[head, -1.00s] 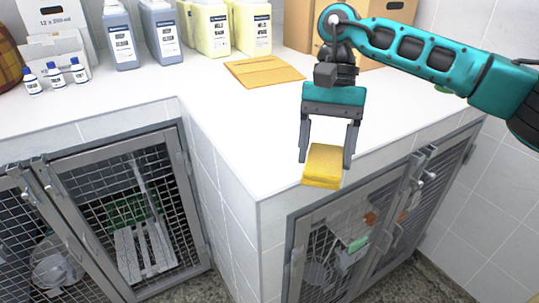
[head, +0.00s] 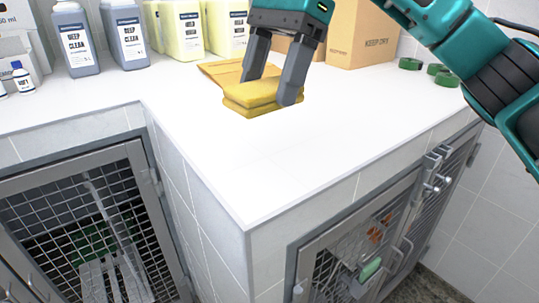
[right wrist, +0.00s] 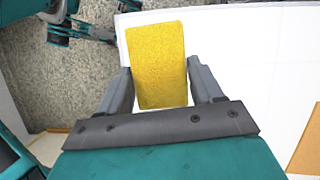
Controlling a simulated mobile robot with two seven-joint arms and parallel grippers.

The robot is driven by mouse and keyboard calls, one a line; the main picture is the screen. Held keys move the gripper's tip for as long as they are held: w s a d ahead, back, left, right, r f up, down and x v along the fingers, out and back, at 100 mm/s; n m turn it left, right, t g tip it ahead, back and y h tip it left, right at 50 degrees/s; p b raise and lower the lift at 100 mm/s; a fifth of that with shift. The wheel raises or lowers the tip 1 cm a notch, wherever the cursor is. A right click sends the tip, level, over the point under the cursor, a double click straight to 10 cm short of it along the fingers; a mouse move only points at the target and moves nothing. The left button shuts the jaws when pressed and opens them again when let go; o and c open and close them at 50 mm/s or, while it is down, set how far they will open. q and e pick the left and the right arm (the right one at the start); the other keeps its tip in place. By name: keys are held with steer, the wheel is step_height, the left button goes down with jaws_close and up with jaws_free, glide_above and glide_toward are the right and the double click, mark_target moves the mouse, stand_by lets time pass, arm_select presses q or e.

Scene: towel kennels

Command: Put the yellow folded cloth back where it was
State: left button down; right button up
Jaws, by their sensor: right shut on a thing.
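The yellow folded cloth (head: 262,97) is a thick, layered pad between the fingers of my right gripper (head: 265,86). The gripper is shut on it, one finger at each side. The right wrist view also shows the cloth (right wrist: 157,62) between both fingers of the right gripper (right wrist: 160,82). In the head view the cloth is over the white counter (head: 215,150), in front of a flat orange-yellow piece (head: 220,70) that it and the gripper partly hide. I cannot tell whether the cloth touches the counter.
Blue-grey bottles (head: 75,42) and pale yellow jugs (head: 183,30) line the back of the counter. A cardboard box (head: 362,38) stands at the back right, with green rings (head: 410,64) beside it. The counter's front middle is clear. Mesh kennel doors (head: 80,225) are below.

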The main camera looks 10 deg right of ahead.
glide_above(263, 169)
steer(key=d, duration=0.1)
steer(key=f, duration=0.6)
steer(key=shift+w+d+b, duration=0.2)
steer(key=shift+w+b, duration=0.15)
step_height(263, 169, down, 4)
steer(key=shift+r+b, duration=0.1)
steer(key=shift+b, duration=0.25)
arm_select(q)
steer(key=shift+w+f, duration=0.35)
steer(key=shift+f, duration=0.15)
arm_select(e)
steer(key=shift+f, duration=0.2)
steer(key=shift+f, duration=0.2)
arm_select(q)
steer(key=shift+f, duration=0.1)
arm_select(e)
steer(key=o, duration=1.3)
steer(key=shift+r, duration=0.1)
